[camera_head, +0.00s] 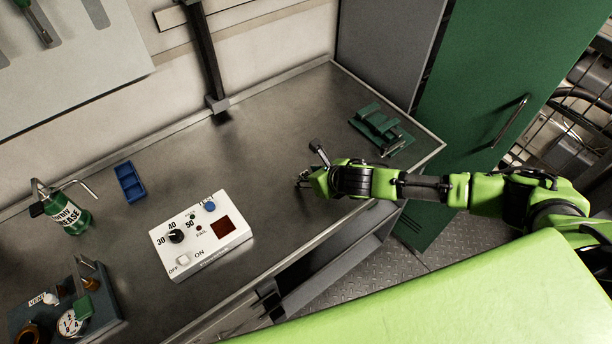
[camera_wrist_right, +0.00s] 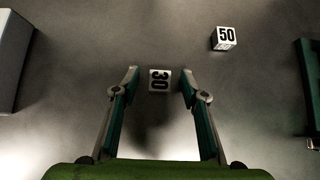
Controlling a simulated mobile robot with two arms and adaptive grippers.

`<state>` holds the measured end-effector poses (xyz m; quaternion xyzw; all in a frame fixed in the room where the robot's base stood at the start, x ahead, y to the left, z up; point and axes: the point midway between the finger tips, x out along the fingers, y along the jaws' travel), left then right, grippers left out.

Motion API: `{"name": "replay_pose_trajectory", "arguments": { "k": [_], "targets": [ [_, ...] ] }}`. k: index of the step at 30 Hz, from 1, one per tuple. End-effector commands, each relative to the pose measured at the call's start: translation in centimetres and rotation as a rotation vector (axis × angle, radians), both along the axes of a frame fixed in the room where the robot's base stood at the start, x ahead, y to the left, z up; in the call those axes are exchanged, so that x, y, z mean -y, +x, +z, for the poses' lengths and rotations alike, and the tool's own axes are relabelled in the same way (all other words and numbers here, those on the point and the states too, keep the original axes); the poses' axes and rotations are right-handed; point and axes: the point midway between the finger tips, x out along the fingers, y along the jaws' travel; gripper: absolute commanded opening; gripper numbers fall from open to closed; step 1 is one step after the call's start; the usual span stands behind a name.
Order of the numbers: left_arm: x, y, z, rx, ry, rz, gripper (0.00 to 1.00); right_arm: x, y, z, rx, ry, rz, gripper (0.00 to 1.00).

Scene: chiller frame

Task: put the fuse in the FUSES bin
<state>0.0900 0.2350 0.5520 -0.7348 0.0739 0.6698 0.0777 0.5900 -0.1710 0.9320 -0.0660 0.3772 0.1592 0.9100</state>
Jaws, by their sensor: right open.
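A small white block marked 30 (camera_wrist_right: 159,80) lies on the grey bench in the right wrist view, between the fingertips of my right gripper. A second white block marked 50 (camera_wrist_right: 224,38) lies farther off to the right. I cannot tell which block is the task's fuse. My right gripper (camera_wrist_right: 158,72) is open, with a finger on each side of the 30 block and no clear contact; in the head view it (camera_head: 305,180) is low over the bench, right of the tester. No bin label reading FUSES is legible. A blue divided tray (camera_head: 130,182) stands at the left. My left gripper is not in view.
A white tester (camera_head: 200,236) with a dial and ON/OFF switch stands mid-bench. A green clamp-like fixture (camera_head: 381,128) is at the back right. A green grease can (camera_head: 66,212) and a gauge unit (camera_head: 70,322) stand left. The bench (camera_head: 245,150) behind the tester is clear.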

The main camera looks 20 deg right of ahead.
Motion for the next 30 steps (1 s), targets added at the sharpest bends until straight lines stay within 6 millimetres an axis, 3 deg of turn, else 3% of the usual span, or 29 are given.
{"name": "replay_pose_trajectory", "arguments": {
  "k": [2, 7, 22, 28, 30],
  "targets": [
    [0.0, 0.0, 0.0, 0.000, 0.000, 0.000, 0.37, 0.0, 0.0, 0.0, 0.000, 0.000, 0.000, 0.40],
    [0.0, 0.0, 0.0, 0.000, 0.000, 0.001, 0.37, 0.0, 0.0, 0.0, 0.000, 0.000, 0.000, 0.00],
    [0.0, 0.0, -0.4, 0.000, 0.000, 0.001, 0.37, 0.0, 0.1, 0.6, 0.002, 0.000, 0.001, 0.00],
    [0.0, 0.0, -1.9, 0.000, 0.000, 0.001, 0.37, 0.0, 0.1, 3.1, 0.007, 0.001, 0.003, 0.00],
    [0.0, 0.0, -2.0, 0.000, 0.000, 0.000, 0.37, 1.4, -0.7, 4.6, 0.005, -0.004, -0.001, 0.00]
  ]
}}
